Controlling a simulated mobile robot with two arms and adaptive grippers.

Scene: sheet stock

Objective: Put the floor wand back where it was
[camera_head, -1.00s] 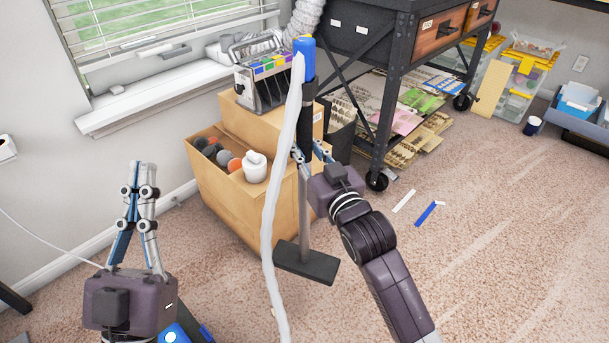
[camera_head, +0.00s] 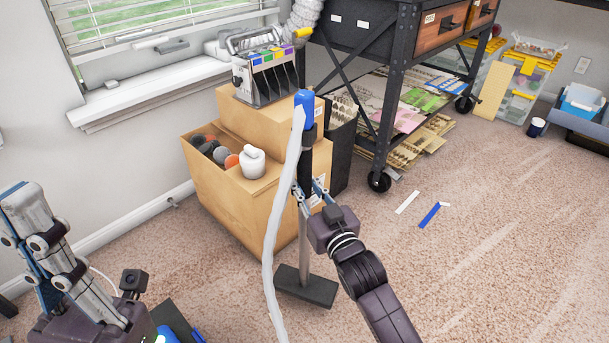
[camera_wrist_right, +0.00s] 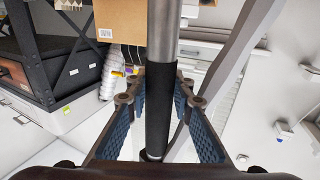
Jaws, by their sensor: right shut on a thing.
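The floor wand has a blue top (camera_head: 304,98), a dark grip, a grey tube (camera_head: 304,240) and a flat dark floor head (camera_head: 305,287). It stands nearly upright in front of the cardboard box. My right gripper (camera_head: 310,188) is shut on the wand around the lower end of its dark grip. In the right wrist view the tube (camera_wrist_right: 163,30) runs between my two fingers (camera_wrist_right: 157,105). A pale hose (camera_head: 269,240) hangs from the wand's top. I cannot tell whether the floor head touches the carpet. My left gripper (camera_head: 22,200) is shut and empty at the far left.
An open cardboard box (camera_head: 225,195) holding dark and orange round things and a white bottle (camera_head: 252,161) stands behind the wand. A dark wheeled bench (camera_head: 396,95) stands behind right. White and blue strips (camera_head: 433,214) lie on the carpet.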

